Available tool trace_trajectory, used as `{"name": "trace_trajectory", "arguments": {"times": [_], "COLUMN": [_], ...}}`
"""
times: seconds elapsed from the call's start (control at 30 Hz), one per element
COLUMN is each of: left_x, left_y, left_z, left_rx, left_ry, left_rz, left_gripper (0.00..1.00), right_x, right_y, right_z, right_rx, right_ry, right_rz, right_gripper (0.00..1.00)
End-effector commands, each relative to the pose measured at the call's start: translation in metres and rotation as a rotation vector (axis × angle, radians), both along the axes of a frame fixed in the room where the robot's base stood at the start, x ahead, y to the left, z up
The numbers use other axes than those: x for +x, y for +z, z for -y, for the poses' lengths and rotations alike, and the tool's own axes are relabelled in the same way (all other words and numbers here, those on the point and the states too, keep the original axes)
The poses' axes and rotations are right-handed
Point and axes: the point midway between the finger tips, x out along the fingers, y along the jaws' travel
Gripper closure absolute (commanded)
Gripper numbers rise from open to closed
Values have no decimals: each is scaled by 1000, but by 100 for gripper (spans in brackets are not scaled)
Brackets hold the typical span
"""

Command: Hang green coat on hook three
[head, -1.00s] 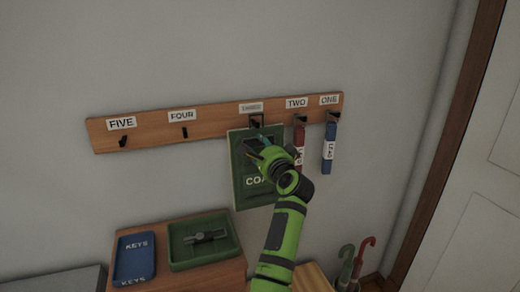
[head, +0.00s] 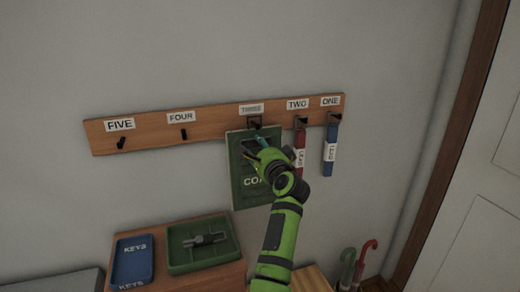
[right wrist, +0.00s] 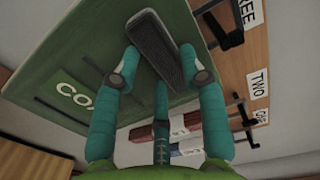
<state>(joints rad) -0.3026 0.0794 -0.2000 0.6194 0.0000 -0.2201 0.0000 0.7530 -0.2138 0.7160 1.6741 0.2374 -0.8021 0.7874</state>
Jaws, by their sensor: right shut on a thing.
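The green coat (head: 240,181) is a flat green panel with a pale edge and white lettering, held upright just under hook three (head: 254,124). My right gripper (head: 262,150) is in front of it and covers part of its face and label. In the right wrist view, teal fingers (right wrist: 160,62) are shut on a dark grey bar at the front of the coat (right wrist: 62,68). Hook three (right wrist: 225,37) juts from the board beyond the coat's upper edge. I cannot tell whether the coat's top touches the hook. My left gripper is not in view.
The wooden board (head: 218,121) has hooks labelled one to five. A red item (head: 299,158) hangs at two and a blue item (head: 330,152) at one, close right of the coat. Hooks four (head: 184,134) and five (head: 121,144) are bare. Below are a green tray (head: 174,261) and blue tray (head: 120,267).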

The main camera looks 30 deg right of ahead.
Motion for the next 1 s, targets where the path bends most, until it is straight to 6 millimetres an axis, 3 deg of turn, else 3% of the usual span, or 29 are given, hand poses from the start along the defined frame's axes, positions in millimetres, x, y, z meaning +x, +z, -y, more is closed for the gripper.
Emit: {"name": "trace_trajectory", "arguments": {"times": [0.23, 0.27, 0.3, 0.33, 0.73, 1.0], "left_x": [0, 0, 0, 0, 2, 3], "left_y": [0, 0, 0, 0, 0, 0], "left_z": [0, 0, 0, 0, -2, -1], "left_rx": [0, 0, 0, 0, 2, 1], "left_ry": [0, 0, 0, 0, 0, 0], "left_rz": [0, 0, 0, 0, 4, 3], "left_gripper": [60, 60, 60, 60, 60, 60], "right_x": [1, 1, 1, 1, -4, -39], "right_y": [-6, -6, -6, -6, -3, -3], "right_z": [0, 0, 0, 0, -1, -10], "right_rx": [0, -1, -1, 0, -1, -1], "right_ry": [1, 1, 1, 1, 1, 0], "right_rz": [-13, -14, -14, -12, -7, -8], "right_gripper": [100, 50, 34, 30, 30, 30]}}
